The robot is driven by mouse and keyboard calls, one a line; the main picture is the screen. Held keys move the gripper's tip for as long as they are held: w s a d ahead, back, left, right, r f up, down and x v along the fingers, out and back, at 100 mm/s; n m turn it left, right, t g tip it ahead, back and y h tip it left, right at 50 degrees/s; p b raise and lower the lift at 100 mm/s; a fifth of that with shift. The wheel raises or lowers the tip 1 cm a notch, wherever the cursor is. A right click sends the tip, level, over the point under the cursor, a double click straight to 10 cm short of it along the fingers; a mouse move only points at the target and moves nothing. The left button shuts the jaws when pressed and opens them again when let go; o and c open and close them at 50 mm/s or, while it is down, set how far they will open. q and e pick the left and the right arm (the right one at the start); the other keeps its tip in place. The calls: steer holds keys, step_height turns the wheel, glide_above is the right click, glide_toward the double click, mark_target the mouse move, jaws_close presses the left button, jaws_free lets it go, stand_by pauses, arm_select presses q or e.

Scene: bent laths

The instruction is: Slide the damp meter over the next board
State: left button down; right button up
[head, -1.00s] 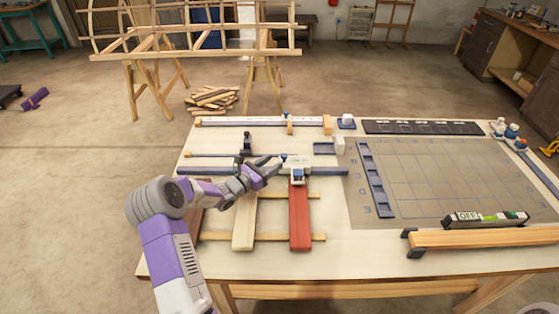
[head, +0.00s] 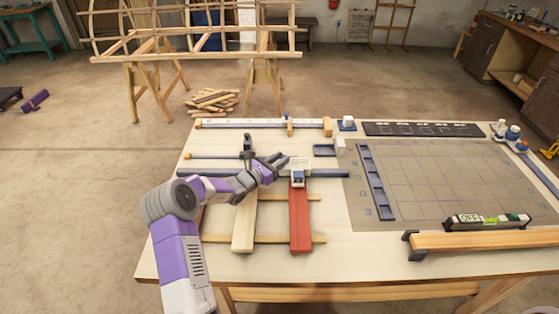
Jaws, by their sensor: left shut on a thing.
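The damp meter (head: 299,165), a small pale box with a blue part low on its front, sits on a dark blue rail (head: 330,173) over the far end of the red board (head: 300,220). A pale wooden board (head: 244,225) lies to the left of the red one. My left gripper (head: 284,161) reaches in from the left and is shut on the meter's left side. The exact grip is too small to see. My right gripper is out of view.
Two wooden strips (head: 217,238) lie crosswise under the boards. A dark clamp-like piece (head: 247,147) stands behind my left wrist. A grey gridded mat (head: 440,180) fills the right side. A spirit level (head: 487,221) rests near a long wooden bar (head: 480,241).

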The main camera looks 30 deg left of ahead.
arm_select(q)
steer(key=shift+a, duration=0.1)
steer(key=s+a, duration=0.3)
steer(key=a, duration=0.1)
steer(key=s+a, duration=0.3)
steer(key=a, duration=0.2)
steer(key=s+a+p, duration=0.1)
steer(key=s+a, duration=0.2)
steer(key=a, duration=0.2)
steer(key=shift+a, duration=0.15)
steer(key=c, duration=1)
jaws_free()
steer(key=shift+o, duration=0.2)
steer(key=shift+p+v, duration=0.5)
steer(key=shift+v, duration=3.25)
